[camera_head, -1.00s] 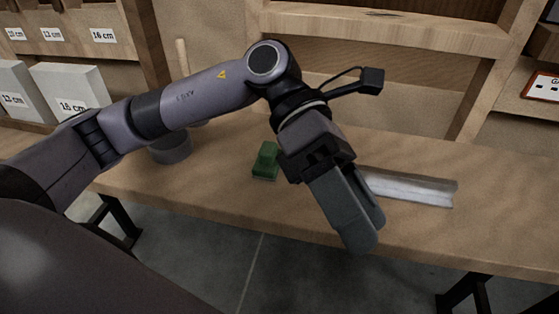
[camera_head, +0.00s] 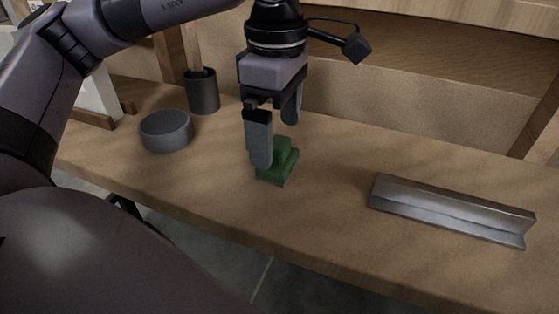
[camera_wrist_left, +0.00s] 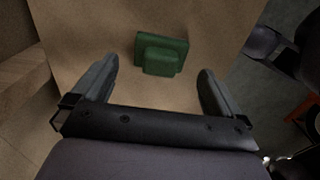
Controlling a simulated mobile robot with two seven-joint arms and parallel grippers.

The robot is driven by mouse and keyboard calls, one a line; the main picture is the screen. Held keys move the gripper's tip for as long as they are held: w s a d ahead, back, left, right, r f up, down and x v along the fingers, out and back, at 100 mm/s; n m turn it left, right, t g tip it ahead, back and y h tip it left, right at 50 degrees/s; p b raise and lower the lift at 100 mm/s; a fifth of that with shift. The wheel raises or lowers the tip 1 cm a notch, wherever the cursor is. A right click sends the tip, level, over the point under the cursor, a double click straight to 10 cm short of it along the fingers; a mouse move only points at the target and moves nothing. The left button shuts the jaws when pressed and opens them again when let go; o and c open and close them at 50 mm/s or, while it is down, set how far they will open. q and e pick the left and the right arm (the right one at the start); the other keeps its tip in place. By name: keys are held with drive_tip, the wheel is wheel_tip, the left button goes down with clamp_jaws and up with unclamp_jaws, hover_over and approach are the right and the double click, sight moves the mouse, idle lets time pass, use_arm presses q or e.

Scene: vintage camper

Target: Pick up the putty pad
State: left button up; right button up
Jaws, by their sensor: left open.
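The putty pad appears to be the green block with a smaller raised block on top (camera_head: 279,165). It lies on the wooden bench and also shows in the left wrist view (camera_wrist_left: 161,54), between and slightly beyond the fingertips. My left gripper (camera_head: 277,141) points down above the pad, open and empty. In the head view its nearer finger hides part of the pad's left side. I cannot tell whether that finger touches the pad. My right gripper is not in view.
An angled metal bar (camera_head: 450,213) lies on the bench to the right. The bench (camera_head: 335,190) is clear between the pad and the bar.

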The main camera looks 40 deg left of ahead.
sight(278, 142)
use_arm(q)
wheel_tip(278, 142, down, 4)
drive_tip(key=shift+f+b, duration=0.1)
drive_tip(key=shift+b, duration=0.4)
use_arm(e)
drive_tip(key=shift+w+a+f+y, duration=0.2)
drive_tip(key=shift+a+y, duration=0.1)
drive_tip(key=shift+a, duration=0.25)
use_arm(q)
drive_tip(key=c, duration=1.1)
